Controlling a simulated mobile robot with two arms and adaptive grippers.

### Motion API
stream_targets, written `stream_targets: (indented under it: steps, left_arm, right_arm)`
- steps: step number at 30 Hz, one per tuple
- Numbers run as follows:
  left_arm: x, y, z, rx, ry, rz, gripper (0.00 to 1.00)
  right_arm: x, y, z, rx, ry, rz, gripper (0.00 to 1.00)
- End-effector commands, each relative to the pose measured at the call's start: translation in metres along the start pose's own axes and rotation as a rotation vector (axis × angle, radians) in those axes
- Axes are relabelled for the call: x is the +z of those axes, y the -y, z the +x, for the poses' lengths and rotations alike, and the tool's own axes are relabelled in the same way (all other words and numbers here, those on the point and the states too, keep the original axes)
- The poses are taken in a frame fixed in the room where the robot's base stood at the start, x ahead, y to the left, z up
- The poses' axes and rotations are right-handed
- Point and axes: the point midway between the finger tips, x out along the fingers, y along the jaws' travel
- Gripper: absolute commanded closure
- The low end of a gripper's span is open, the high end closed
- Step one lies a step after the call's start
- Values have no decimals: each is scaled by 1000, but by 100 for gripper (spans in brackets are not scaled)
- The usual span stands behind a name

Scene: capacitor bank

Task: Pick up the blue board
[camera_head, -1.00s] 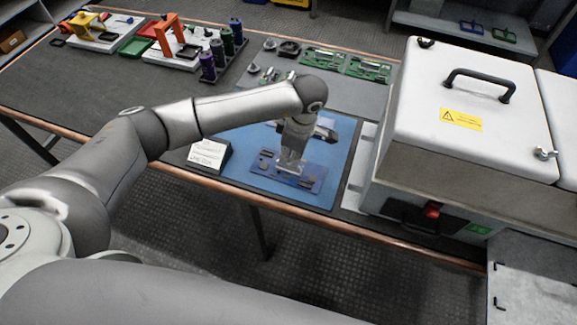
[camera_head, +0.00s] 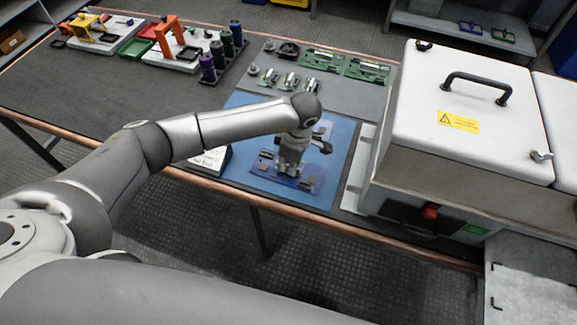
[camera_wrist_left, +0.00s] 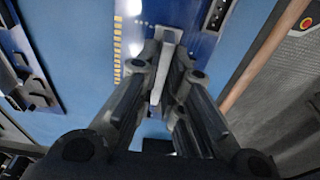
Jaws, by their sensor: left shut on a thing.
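The blue board (camera_head: 313,178) is a flat dark blue plate with small parts on it. It is over the front part of a light blue mat (camera_head: 332,197); I cannot tell whether it touches the mat. My left gripper (camera_head: 289,169) points down over the board's middle and hides part of it. In the left wrist view, the gripper's fingers (camera_wrist_left: 161,88) are closed on a pale metal bar on the blue board (camera_wrist_left: 196,42). My right gripper is not in view.
A small white sign (camera_head: 210,160) stands left of the mat. A large white box with a black handle (camera_head: 478,84) stands close on the right. Green circuit boards (camera_head: 367,69) and dark cylinders (camera_head: 207,67) are farther back.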

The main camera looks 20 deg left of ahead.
Motion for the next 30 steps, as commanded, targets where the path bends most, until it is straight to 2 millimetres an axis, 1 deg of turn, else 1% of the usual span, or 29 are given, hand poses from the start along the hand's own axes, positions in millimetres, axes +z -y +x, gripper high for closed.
stream_targets:
  steps: [5,8,11,14,20,24,30]
  left_arm:
    - [-1,-1,-8,2,0,0,100]
    - [-3,-2,-18,4,1,-1,100]
    - [-5,0,-34,5,1,1,100]
    - [-2,13,-48,4,1,4,100]
    - [3,47,-92,7,2,6,100]
    - [11,77,-105,4,1,5,100]
    - [20,110,-123,3,1,3,100]
  right_arm:
    - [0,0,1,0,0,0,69]
    - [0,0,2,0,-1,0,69]
    - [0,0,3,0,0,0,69]
    - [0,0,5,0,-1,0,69]
    - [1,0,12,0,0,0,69]
    - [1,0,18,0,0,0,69]
    - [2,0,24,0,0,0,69]
